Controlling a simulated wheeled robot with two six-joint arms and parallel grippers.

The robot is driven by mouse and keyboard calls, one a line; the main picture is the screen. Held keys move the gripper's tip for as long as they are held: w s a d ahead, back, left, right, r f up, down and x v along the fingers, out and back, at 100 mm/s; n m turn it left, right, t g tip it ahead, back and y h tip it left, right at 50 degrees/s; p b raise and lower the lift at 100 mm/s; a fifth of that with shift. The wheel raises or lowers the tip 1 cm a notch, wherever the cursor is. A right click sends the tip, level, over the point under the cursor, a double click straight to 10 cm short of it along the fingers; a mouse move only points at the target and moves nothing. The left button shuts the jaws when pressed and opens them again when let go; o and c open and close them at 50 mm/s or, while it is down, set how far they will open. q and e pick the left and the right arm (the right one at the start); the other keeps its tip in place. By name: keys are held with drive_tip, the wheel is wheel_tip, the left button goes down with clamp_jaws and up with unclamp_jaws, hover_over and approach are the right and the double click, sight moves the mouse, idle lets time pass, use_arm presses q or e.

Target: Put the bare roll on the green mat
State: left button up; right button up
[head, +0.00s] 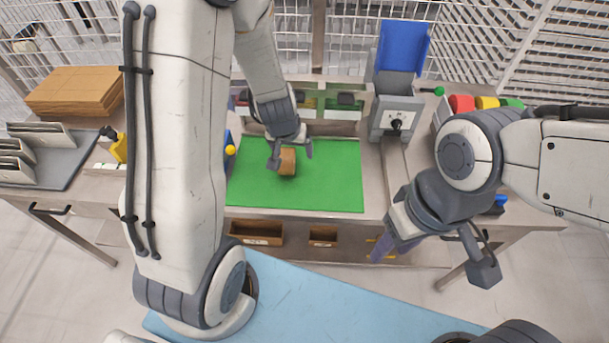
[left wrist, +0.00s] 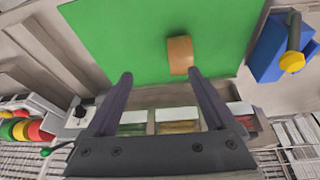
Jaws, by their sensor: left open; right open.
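The bare roll (head: 288,165) is a short brown cylinder resting on the green mat (head: 335,185), left of the mat's middle in the head view. In the left wrist view the roll (left wrist: 180,54) lies on the mat (left wrist: 120,40), just beyond the tip of the right-hand finger. My left gripper (head: 290,155) is open and empty above the mat, its fingers close to the roll; I cannot tell whether one touches it. The left wrist view shows its spread fingers (left wrist: 160,75) with nothing between them. My right gripper (head: 433,262) is open and empty in front of the bench.
Small bins (head: 345,103) line the mat's back edge. A grey machine with a blue hopper (head: 402,45) stands behind right. Colored rolls (head: 462,103) sit at the far right. A blue holder with a yellow knob (left wrist: 268,48) stands beside the mat. Cardboard (head: 75,88) is stacked at left.

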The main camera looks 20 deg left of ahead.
use_arm(q)
drive_tip(key=s+d+r+m+g+h, duration=0.1)
drive_tip(key=s+d+r+m, duration=0.25)
drive_tip(key=s+d, duration=0.35)
drive_tip(key=s+d+r+m+g+h, duration=0.1)
drive_tip(key=s+d+r+m, duration=0.1)
drive_tip(key=s+d+r, duration=0.45)
drive_tip(key=s+d+r+m+g, duration=0.2)
drive_tip(key=s+m, duration=0.2)
drive_tip(key=s, duration=0.5)
drive_tip(key=shift+s+d+r+y, duration=0.15)
drive_tip(key=shift+s+r+y, duration=0.15)
drive_tip(key=shift+s+r, duration=0.1)
drive_tip(key=shift+f, duration=0.15)
wheel_tip(320, 180, down, 5)
drive_tip(key=b, duration=0.5)
